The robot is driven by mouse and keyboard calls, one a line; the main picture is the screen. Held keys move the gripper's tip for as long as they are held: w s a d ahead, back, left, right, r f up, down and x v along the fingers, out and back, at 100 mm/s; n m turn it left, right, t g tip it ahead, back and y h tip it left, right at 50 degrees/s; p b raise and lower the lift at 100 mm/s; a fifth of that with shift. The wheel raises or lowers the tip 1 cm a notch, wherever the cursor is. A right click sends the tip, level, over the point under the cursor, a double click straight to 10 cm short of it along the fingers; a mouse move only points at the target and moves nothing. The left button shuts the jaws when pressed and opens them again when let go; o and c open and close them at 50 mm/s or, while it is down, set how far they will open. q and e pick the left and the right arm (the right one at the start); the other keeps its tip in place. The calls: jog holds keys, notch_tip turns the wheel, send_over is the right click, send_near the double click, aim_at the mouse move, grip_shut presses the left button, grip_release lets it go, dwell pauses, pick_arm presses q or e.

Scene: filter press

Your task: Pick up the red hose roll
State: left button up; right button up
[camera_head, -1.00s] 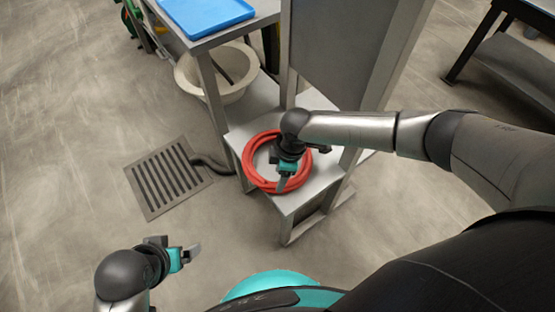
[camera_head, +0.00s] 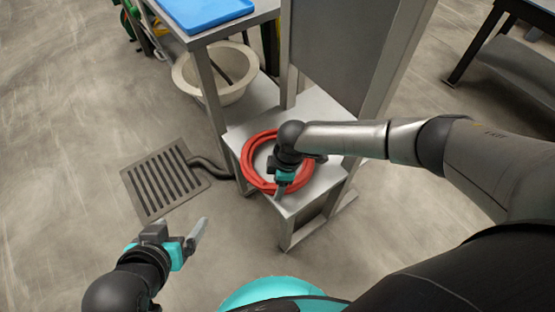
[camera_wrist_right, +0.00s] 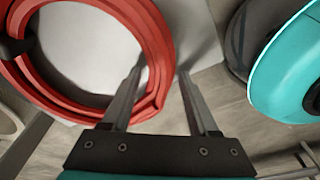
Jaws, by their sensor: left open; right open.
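The red hose roll (camera_head: 252,165) lies flat as a ring on a low grey metal shelf (camera_head: 299,201). My right gripper (camera_head: 280,191) is over the front right part of the roll and partly hides it. In the right wrist view the roll (camera_wrist_right: 150,40) fills the upper left, and the open right gripper (camera_wrist_right: 160,75) has one finger over the roll's edge and the other outside it. Nothing is gripped. My left gripper (camera_head: 198,240) is open and empty over the floor at lower left, away from the shelf.
A floor drain grate (camera_head: 165,178) with a dark pipe lies left of the shelf. A beige basin (camera_head: 232,92) and a blue tray (camera_head: 205,12) stand behind it. A grey upright panel (camera_head: 345,45) rises behind the shelf.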

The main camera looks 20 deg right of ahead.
dwell(0.3)
grip_shut()
dwell(0.3)
dwell(0.3)
dwell(0.7)
